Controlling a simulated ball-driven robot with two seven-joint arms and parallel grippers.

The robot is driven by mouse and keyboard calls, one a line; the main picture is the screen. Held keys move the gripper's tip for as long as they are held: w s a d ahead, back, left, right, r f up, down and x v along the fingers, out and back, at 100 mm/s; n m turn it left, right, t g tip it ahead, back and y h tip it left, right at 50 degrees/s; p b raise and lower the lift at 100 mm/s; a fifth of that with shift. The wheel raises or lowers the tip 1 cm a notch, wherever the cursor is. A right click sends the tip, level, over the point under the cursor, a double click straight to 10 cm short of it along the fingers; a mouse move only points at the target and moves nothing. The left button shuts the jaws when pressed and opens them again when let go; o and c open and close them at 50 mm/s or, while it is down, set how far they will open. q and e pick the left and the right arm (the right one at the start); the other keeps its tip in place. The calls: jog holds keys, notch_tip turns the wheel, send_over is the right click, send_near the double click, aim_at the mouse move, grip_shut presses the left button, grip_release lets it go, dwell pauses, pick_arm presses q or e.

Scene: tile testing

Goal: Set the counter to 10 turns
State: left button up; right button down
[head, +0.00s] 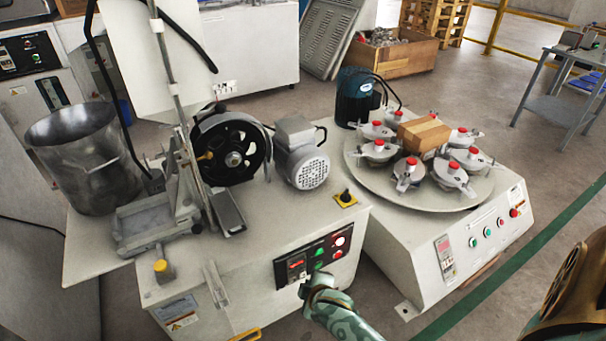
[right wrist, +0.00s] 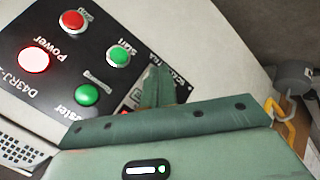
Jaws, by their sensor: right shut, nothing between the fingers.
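The counter (head: 297,265) is a small dark unit with a red display at the left end of the black control panel on the front of the left machine. Its digits are too small to read in the head view. My right gripper (head: 310,284) is shut and empty, just in front of the panel's lower edge below the counter. In the right wrist view the shut fingers (right wrist: 160,86) reach over the panel and cover most of the counter (right wrist: 128,106). Whether they touch it I cannot tell. My left gripper is not in view.
Beside the counter are a green start button (right wrist: 119,55), another green button (right wrist: 86,95), a red button (right wrist: 72,20) and a lit power button (right wrist: 33,60). A second machine with a round turntable (head: 365,180) stands to the right. Open floor lies in front.

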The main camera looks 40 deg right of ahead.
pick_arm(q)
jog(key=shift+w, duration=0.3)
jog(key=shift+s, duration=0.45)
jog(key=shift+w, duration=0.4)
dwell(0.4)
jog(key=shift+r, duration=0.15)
pick_arm(e)
jog(key=shift+w+d, duration=0.1)
jog(key=shift+w, duration=0.3)
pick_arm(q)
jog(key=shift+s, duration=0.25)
pick_arm(e)
jog(key=shift+w, duration=0.15)
